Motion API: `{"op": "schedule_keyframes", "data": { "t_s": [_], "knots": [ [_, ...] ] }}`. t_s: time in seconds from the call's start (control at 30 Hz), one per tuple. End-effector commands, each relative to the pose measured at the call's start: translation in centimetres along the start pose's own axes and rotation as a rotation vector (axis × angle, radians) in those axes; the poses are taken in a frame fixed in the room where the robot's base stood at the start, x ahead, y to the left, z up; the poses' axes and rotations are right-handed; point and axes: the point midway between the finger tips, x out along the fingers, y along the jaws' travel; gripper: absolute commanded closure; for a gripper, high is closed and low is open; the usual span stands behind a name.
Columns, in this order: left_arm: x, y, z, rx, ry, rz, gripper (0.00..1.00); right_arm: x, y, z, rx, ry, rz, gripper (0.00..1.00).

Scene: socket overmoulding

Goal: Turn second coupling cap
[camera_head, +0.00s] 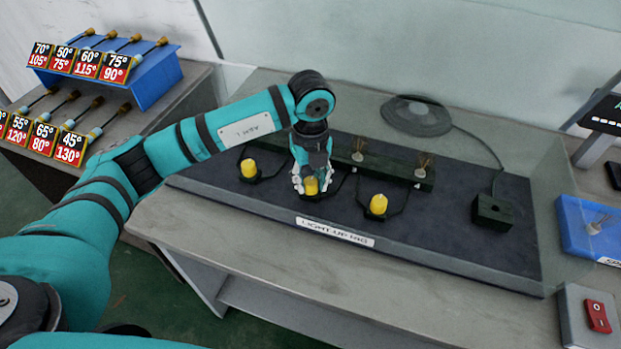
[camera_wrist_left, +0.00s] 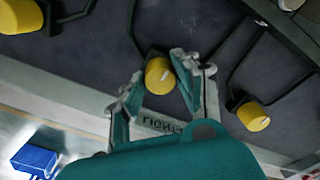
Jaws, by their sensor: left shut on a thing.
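Three yellow coupling caps sit in a row on the dark rig board: the left cap (camera_head: 249,168), the middle cap (camera_head: 311,187) and the right cap (camera_head: 378,204). My left gripper (camera_head: 311,178) reaches down from above and is shut on the middle cap. In the left wrist view its two fingers (camera_wrist_left: 158,82) stand either side of the middle cap (camera_wrist_left: 159,76), which has a pale mark on its face. The other two caps show there too, at upper left (camera_wrist_left: 20,16) and at right (camera_wrist_left: 253,115), both apart from the fingers. My right gripper is not in view.
The rig board (camera_head: 460,255) carries a light-up sign (camera_head: 335,232), a dark rail with upright fittings (camera_head: 357,152) and a corded dark box (camera_head: 492,212). A transparent guard surrounds it. A red switch (camera_head: 598,315) and blue tray (camera_head: 570,215) stand at right; a blue rack (camera_head: 160,80) stands at left.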

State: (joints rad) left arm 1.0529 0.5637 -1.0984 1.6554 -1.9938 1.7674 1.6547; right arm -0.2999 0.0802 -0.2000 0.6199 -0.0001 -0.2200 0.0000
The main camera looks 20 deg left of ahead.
Motion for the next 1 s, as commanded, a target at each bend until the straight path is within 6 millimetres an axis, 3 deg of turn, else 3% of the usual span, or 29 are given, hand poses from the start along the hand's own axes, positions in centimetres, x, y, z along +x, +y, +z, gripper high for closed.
{"op": "schedule_keyframes", "data": {
  "t_s": [0.4, 0.43, 0.6, 0.87, 1.0],
  "knots": [
    [-0.2, -0.1, 0.1, -0.009, -0.004, -0.005, 1.0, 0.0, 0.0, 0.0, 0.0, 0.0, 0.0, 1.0],
    [-0.2, -0.1, 0.1, -0.009, -0.004, -0.005, 0.68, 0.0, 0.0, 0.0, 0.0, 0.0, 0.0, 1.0],
    [-0.1, -0.1, 0.1, -0.008, -0.003, -0.004, 0.46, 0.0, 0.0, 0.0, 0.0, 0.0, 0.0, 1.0],
    [-0.1, 0.0, 0.1, -0.007, -0.002, -0.002, 0.46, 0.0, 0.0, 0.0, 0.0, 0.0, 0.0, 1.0],
    [-1.1, -0.1, 0.1, -0.007, -0.003, -0.004, 0.46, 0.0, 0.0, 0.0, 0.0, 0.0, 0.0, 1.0]
  ]
}}
